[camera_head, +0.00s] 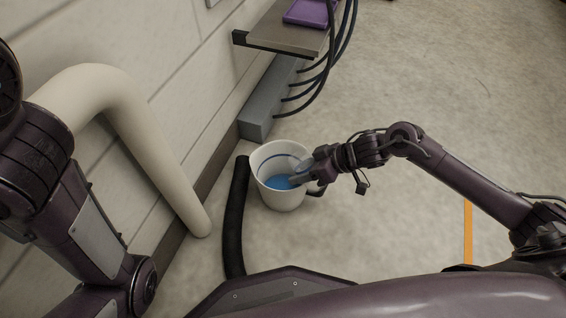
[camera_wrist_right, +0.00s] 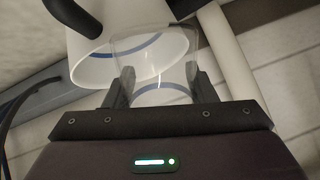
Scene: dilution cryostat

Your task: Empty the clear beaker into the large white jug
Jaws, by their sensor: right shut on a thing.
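The large white jug (camera_head: 263,190) stands on the floor near the wall in the head view, with blue liquid (camera_head: 283,183) inside and a blue ring on its inner wall. Its white body (camera_wrist_right: 92,38) also shows in the wrist view. My right gripper (camera_head: 304,174) is at the jug's right rim. In the wrist view its two fingers (camera_wrist_right: 160,86) are shut on the clear beaker (camera_wrist_right: 152,62), which overlaps the jug's mouth. The beaker looks tilted; I cannot make out liquid in it. My left gripper is out of view; only its arm shows.
A black hose (camera_head: 236,215) lies left of the jug. A thick cream pipe (camera_head: 150,135) comes down along the wall. Behind stand a grey box (camera_head: 262,112), dark cables (camera_head: 312,92) and a shelf (camera_head: 283,32) with a purple tray (camera_head: 305,13). Floor to the right is open.

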